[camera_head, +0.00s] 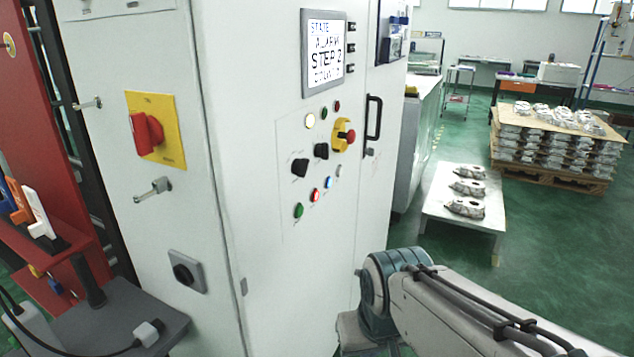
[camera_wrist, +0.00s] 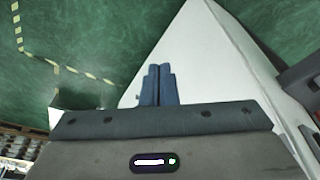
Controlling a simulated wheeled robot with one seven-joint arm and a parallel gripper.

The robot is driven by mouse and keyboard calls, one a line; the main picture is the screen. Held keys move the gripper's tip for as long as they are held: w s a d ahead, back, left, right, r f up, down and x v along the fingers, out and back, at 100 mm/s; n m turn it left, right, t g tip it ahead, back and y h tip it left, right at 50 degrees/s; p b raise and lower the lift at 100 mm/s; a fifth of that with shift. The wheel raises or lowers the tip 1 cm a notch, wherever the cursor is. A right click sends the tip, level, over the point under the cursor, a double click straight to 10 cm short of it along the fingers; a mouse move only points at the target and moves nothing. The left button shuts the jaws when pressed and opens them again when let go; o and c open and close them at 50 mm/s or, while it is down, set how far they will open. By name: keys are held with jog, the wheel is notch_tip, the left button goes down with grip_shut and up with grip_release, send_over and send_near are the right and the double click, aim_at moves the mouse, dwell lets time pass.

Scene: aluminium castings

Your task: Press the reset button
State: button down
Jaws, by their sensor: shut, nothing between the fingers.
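The control panel on the white cabinet (camera_head: 270,250) carries a lower row of buttons: a green button (camera_head: 298,210), a lit red button (camera_head: 315,195), a lit blue button (camera_head: 328,182) and a grey one (camera_head: 338,170). Their labels are too small to read, so I cannot tell by text which is reset. The screen (camera_head: 324,52) above reads STATE, ALARM, STEP 2. My gripper (camera_wrist: 158,85) shows in the wrist view with its fingers together and empty. In the head view, my arm is at the lower right, below and right of the panel; the fingertips are not visible there.
A red emergency stop on a yellow base (camera_head: 344,135), black knobs (camera_head: 299,168) and a door handle (camera_head: 373,118) stick out near the buttons. A red rotary switch (camera_head: 147,134) is on the left face. A low table with castings (camera_head: 440,220) stands right of the cabinet.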

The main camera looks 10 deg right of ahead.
notch_tip(320, 180, up, 20)
jog(key=s+t+p, duration=0.1)
jog(key=p, duration=1.6)
jog(key=shift+r+t, duration=0.25)
jog(key=shift+t, duration=0.05)
jog(key=shift+a, duration=0.15)
